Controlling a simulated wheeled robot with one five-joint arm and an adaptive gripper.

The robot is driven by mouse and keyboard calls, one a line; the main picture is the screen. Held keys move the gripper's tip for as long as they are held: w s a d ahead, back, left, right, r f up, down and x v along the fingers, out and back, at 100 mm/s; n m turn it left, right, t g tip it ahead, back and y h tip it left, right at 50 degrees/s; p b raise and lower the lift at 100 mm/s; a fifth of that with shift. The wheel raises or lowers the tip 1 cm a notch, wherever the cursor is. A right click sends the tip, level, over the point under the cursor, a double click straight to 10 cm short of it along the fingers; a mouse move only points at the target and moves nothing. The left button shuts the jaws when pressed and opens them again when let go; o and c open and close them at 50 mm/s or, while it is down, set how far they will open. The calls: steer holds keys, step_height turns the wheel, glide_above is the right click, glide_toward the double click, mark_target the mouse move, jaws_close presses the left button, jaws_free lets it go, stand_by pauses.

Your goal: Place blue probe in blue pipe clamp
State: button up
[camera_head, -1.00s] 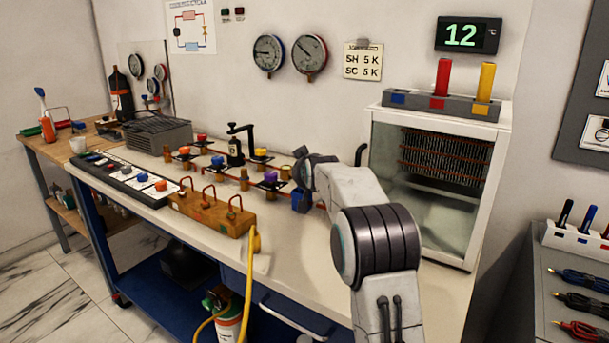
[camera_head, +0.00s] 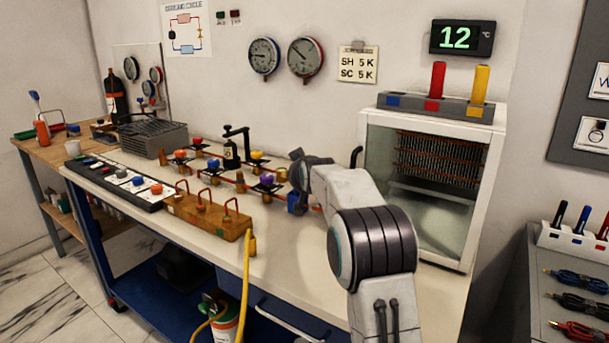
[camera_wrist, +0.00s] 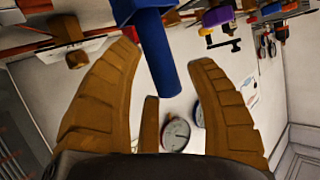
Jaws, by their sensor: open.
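The blue probe (camera_wrist: 160,62) is a plain blue cylinder in the wrist view. Its far end meets a blue block, the blue pipe clamp (camera_wrist: 138,9), at the top edge. How deep it sits there I cannot tell. My gripper (camera_wrist: 166,57) is open, its brown fingers on both sides of the probe with gaps showing. In the head view the blue clamp (camera_head: 296,203) shows on the copper pipe at the bench's right part, just below my dark wrist. The probe and my fingers are not clearly visible there.
A rack (camera_head: 450,106) on the white cabinet (camera_head: 500,140) holds a red probe (camera_head: 437,80) and a yellow probe (camera_head: 481,84); its blue-marked place is empty. Valves and a purple-topped part (camera_head: 267,180) stand along the pipes left of my wrist. A wooden block (camera_head: 205,212) stands in front.

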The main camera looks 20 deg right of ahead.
steer(key=v, duration=1.2)
steer(key=s+a+f+g, duration=0.2)
steer(key=s+a+f, duration=0.1)
steer(key=s, duration=0.3)
steer(key=s+a+f+n+g+y, duration=0.1)
steer(key=s+a+f, duration=0.2)
steer(key=s, duration=0.3)
steer(key=s+a+f+n+g+y, duration=0.1)
steer(key=s+a+f+g, duration=0.1)
steer(key=s+f, duration=0.3)
steer(key=shift+s+a+f+g, duration=0.15)
steer(key=shift+s+a+g, duration=0.15)
steer(key=shift+s+a, duration=0.6)
steer(key=s+a+f+g, duration=0.1)
steer(key=s+f, duration=0.2)
steer(key=s, duration=0.3)
steer(key=s+a+f+n+g, duration=0.1)
steer(key=s+f+g, duration=0.1)
steer(key=s, duration=0.5)
steer(key=s+a+f+g+y, duration=0.1)
steer(key=s+f+g, duration=0.1)
steer(key=s+f, duration=0.2)
steer(key=s, duration=0.2)
steer(key=shift+s+a+n, duration=0.25)
steer(key=shift+s+n, duration=0.05)
steer(key=shift+r, duration=0.1)
